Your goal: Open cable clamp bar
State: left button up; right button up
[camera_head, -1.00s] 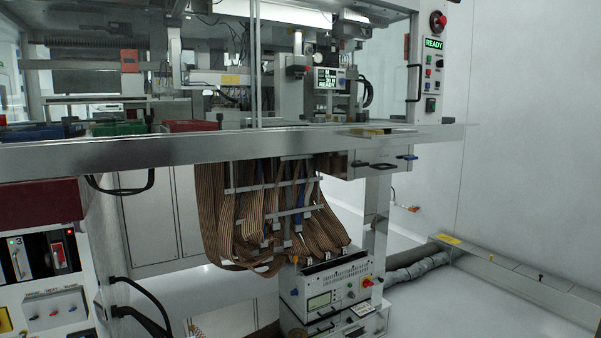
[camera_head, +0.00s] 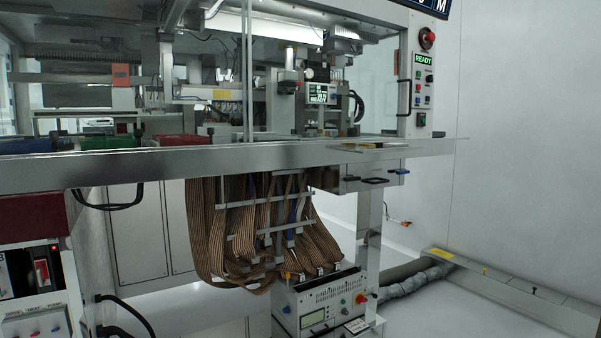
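A bundle of brown striped ribbon cables (camera_head: 205,230) hangs below the machine's metal deck, near the middle of the head view. Thin grey horizontal bars cross the cables, an upper bar (camera_head: 243,203) and a lower bar (camera_head: 283,229). I cannot tell which of them is the cable clamp bar, or whether it is open. The cables run down behind a white instrument box (camera_head: 312,318) with a small display. Neither of my grippers shows in the head view.
The metal deck edge (camera_head: 240,158) spans the view above the cables. Black handles (camera_head: 375,181) stick out under its right part. A control panel (camera_head: 423,85) reads READY. A grey hose (camera_head: 410,281) lies by a floor duct (camera_head: 500,290).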

aim_at(308, 171)
jog(key=i+u, duration=0.1)
jog(key=i, duration=0.65)
jog(key=i+l+u, duration=0.1)
jog(key=i, duration=0.7)
jog(key=l, duration=0.1)
